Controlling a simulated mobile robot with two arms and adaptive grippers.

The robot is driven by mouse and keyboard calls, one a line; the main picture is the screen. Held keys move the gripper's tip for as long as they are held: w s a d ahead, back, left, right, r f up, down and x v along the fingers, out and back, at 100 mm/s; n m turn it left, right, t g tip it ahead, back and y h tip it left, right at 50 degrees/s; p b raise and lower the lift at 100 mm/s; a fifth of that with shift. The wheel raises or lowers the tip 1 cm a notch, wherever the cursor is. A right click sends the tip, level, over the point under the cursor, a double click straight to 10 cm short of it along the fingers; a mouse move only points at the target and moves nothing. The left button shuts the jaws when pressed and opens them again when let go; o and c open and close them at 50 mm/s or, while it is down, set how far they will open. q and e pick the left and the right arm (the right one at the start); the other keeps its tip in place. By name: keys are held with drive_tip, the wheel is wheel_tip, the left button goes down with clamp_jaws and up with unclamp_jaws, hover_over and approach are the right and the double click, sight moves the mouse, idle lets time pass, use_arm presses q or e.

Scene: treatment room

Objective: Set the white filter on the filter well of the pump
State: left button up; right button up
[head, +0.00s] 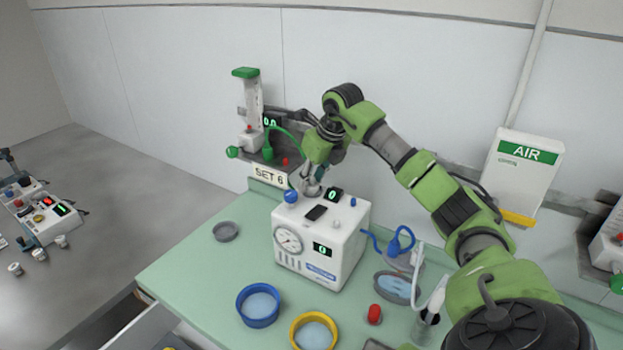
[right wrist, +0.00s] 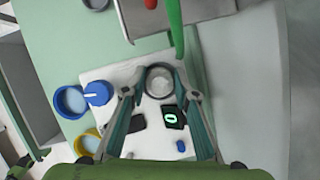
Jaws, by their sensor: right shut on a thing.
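The pump (head: 345,237) is a white box with a dial and green displays on the green counter; its top also shows in the right wrist view (right wrist: 152,138). My right gripper (head: 313,178) is over the back part of the pump's top. In the right wrist view its fingers (right wrist: 160,88) are closed on the sides of the round whitish filter (right wrist: 160,77). The filter is at or just above the pump's top, near its back edge; I cannot tell whether it touches. The filter well is not visible, likely hidden under the filter and gripper. My left gripper is not in view.
A blue knob (head: 291,196) and a small display (head: 334,194) stand on the pump's top close to the gripper. A wall rail with a flowmeter (head: 252,105) and green tube is behind. Blue (head: 258,305) and yellow (head: 313,331) dishes lie in front.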

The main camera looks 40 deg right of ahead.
sight(312, 178)
drive_tip(key=o, duration=1)
drive_tip(key=shift+r, duration=0.1)
drive_tip(key=shift+r+p, duration=3.05)
drive_tip(key=shift+r, duration=0.4)
drive_tip(key=shift+f, duration=0.1)
